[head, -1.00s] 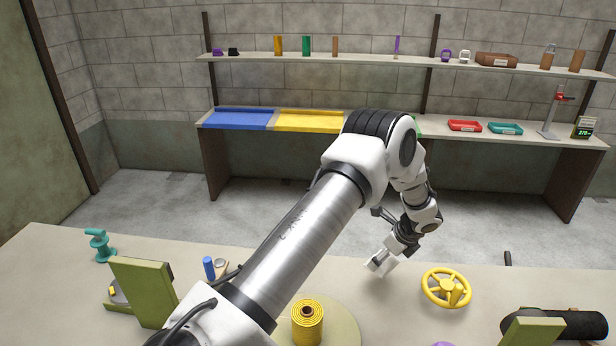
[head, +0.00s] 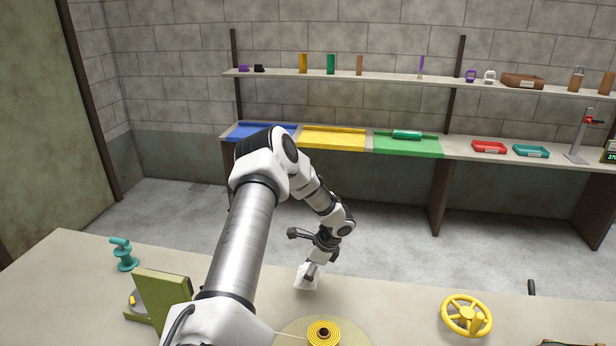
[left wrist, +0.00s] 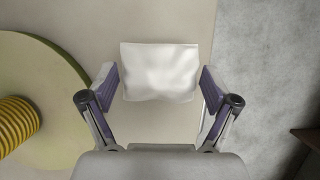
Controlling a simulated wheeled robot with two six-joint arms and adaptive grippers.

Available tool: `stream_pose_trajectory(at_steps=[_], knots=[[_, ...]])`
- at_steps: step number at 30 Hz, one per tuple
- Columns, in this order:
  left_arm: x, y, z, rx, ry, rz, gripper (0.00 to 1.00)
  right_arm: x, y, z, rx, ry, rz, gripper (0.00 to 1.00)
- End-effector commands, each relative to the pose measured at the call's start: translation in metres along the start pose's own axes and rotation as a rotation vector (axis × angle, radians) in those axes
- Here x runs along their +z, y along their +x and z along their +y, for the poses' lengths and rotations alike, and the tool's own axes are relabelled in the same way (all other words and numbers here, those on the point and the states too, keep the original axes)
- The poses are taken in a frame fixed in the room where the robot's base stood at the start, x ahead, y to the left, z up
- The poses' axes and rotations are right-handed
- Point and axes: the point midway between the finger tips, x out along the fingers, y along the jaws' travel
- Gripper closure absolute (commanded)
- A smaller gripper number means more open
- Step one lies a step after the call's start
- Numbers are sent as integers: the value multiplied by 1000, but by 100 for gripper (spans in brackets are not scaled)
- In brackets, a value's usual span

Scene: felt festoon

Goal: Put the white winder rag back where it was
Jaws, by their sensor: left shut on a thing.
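The white winder rag (head: 304,277) is in my left gripper (head: 310,268), near the far edge of the near bench. In the left wrist view the rag (left wrist: 158,68) is a pale, flat, roughly rectangular cloth between the two fingers of the gripper (left wrist: 158,84). I cannot tell whether the rag touches the bench top. A round pale-green plate (left wrist: 62,100) with a yellow ribbed spool (left wrist: 18,122) lies to its left in that view. My right gripper is not in view.
The yellow handwheel (head: 467,316) stands on the near bench to the right. A teal tool (head: 124,255) and an olive upright block (head: 165,298) stand at the left. Bare bench lies between the rag and handwheel. Across the floor is a back bench with coloured mats.

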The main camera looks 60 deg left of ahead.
Motion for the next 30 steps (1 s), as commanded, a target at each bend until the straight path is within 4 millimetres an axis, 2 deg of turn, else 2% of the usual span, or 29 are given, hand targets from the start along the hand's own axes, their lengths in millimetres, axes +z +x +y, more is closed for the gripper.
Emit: stream_pose_trajectory(at_steps=[6, 18, 19, 20, 30], knots=[[-15, 36, 0, 0, 2, -4, 40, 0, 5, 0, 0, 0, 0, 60], [-19, 43, 0, -1, 2, 1, 40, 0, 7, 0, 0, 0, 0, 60], [-19, 43, 0, -1, 2, 1, 6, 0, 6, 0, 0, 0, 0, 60], [-19, 42, 0, -2, 2, 1, 0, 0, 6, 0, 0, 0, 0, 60], [-18, 41, 0, -1, 1, 2, 0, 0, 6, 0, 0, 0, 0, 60]])
